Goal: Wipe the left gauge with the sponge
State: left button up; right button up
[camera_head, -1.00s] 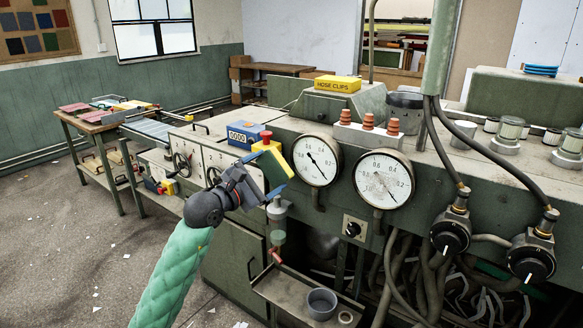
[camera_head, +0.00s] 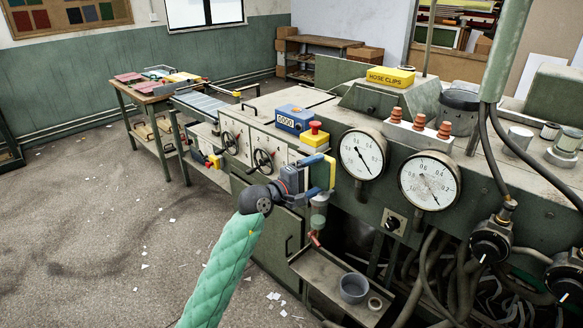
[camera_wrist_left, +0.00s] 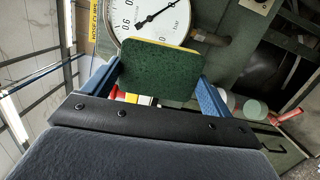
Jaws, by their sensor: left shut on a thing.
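My left gripper (camera_head: 319,176) is shut on a sponge (camera_head: 331,173), which shows as a thin upright yellow strip at the fingertips. In the left wrist view the sponge (camera_wrist_left: 160,68) shows its dark green face and a yellow edge between the blue fingers. The left gauge (camera_head: 362,154) is a round white dial on the green machine front, just right of the sponge, with a gap in the head view. In the left wrist view the gauge (camera_wrist_left: 150,18) lies beyond the sponge, which covers its lower part. I cannot tell if they touch. My right gripper is out of view.
The right gauge (camera_head: 429,181) sits beside the left one. A yellow box with a red button (camera_head: 315,136) and a blue counter (camera_head: 293,118) stand behind my gripper. Below are a tray (camera_head: 318,275) with a grey cup (camera_head: 353,288), and hoses at right.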

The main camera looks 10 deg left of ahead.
pick_arm(q)
jog(key=shift+d, duration=0.2)
jog(key=shift+w+m, duration=0.15)
jog(key=shift+m, duration=0.15)
jog(key=shift+x, duration=1.45)
jog(key=shift+w+d, duration=0.35)
jog(key=shift+w, duration=0.25)
jog(key=shift+w+d, duration=0.3)
jog(key=shift+w, duration=0.35)
jog(key=shift+x, duration=1)
